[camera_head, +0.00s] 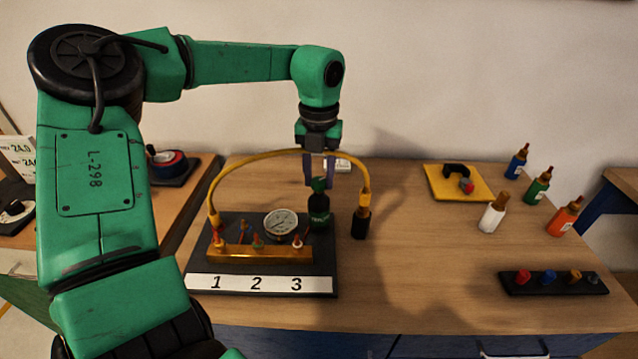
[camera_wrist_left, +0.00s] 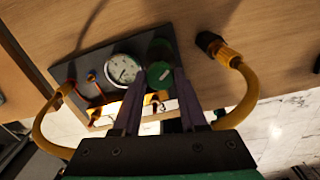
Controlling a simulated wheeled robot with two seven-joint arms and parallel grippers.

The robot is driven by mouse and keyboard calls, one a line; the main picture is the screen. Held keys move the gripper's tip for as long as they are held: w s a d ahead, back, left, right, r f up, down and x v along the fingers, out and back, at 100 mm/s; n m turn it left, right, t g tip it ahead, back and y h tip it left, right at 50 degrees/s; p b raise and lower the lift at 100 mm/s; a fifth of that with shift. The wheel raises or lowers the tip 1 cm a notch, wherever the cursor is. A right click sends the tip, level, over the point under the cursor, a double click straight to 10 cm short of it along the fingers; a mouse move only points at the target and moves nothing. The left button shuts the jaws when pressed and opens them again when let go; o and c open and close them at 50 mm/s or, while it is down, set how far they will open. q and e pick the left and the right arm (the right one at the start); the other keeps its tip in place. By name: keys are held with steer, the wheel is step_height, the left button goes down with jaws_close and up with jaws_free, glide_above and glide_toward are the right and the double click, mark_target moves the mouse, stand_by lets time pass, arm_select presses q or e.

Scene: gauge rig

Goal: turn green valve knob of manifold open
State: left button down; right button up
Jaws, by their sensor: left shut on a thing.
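The manifold is a black base plate (camera_head: 205,262) with a brass bar (camera_head: 262,254), a round white gauge (camera_head: 280,223) and a strip numbered 1, 2, 3. At its back right stands a dark green cylinder (camera_head: 319,208) topped by a green knob (camera_head: 319,185). My right gripper is not in view.
A yellow hose (camera_head: 250,158) arches from the manifold's left end behind my gripper to a black-tipped end (camera_head: 361,222) right of the plate. Several bottles, a yellow tray (camera_head: 440,193) and a black rack (camera_head: 553,284) stand at right. The table centre is clear.

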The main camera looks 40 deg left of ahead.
mark_target(319, 180)
arm_select(q)
steer(key=n+b, duration=0.2)
steer(key=n, duration=0.3)
steer(key=shift+n, duration=0.3)
steer(key=n+b, duration=0.1)
steer(key=n, duration=0.2)
steer(key=shift+b, duration=0.3)
steer(key=shift+n+b, duration=0.3)
steer(key=shift+n, duration=1)
steer(key=shift+c, duration=2.2)
jaws_free()
step_height(319, 180, up, 15)
steer(key=p, duration=0.2)
steer(key=shift+f, duration=0.15)
